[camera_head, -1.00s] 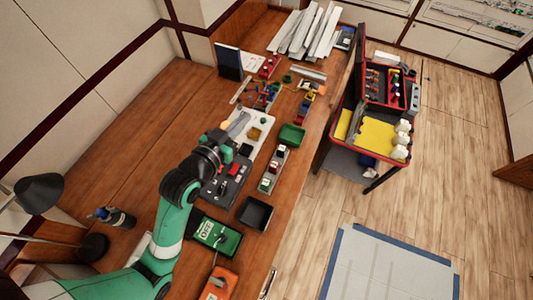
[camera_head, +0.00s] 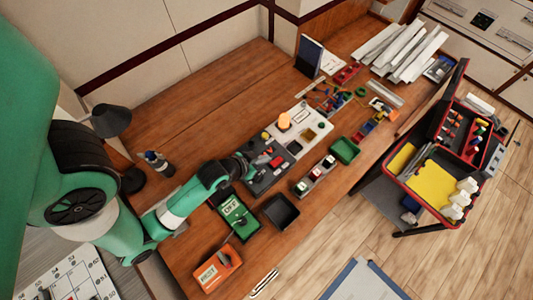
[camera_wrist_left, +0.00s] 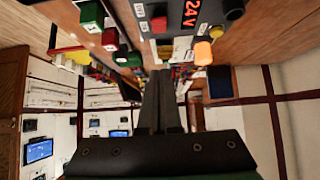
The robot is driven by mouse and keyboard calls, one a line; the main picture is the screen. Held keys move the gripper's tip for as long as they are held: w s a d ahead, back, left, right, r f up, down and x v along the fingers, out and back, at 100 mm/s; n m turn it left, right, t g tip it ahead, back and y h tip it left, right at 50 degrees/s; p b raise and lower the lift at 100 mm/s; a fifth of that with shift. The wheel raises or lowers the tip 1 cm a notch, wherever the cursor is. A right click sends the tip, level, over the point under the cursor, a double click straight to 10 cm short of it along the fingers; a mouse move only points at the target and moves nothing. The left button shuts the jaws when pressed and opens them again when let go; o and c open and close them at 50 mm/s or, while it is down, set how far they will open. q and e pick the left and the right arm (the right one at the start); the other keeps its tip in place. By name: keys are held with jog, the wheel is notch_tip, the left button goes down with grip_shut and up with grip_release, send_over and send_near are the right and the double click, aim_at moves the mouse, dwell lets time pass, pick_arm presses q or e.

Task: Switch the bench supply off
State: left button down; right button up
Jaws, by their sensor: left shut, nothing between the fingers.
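A dark grey unit (camera_head: 268,180) lies on the bench in the head view, with a red part (camera_head: 277,161) on top. In the left wrist view the dark grey unit (camera_wrist_left: 178,48) shows a red "24 V" display (camera_wrist_left: 191,13) and a red button or switch (camera_wrist_left: 158,24). Its exact position is too small to read. My left gripper (camera_head: 248,166) is at the left side of this unit, and I cannot tell whether it touches. In the wrist view the left gripper (camera_wrist_left: 160,74) has its fingers together with nothing between them. My right gripper is not in view.
An amber lamp (camera_head: 284,121) stands on a white board behind the unit.

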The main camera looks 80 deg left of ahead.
pick_arm(q)
jog(key=b, duration=0.4)
send_over(273, 164)
jog(key=w, duration=0.1)
notch_tip(273, 164, down, 6)
jog(key=shift+a+r, duration=0.15)
jog(key=shift+w+a+f+b, duration=0.1)
jog(key=shift+w+f+b, duration=0.2)
jog(key=shift+f+b, duration=0.35)
jog(key=shift+s+d+f, duration=0.35)
jog(key=shift+s+f, duration=0.4)
jog(key=shift+s+d+f, duration=0.1)
jog(key=shift+f, duration=0.2)
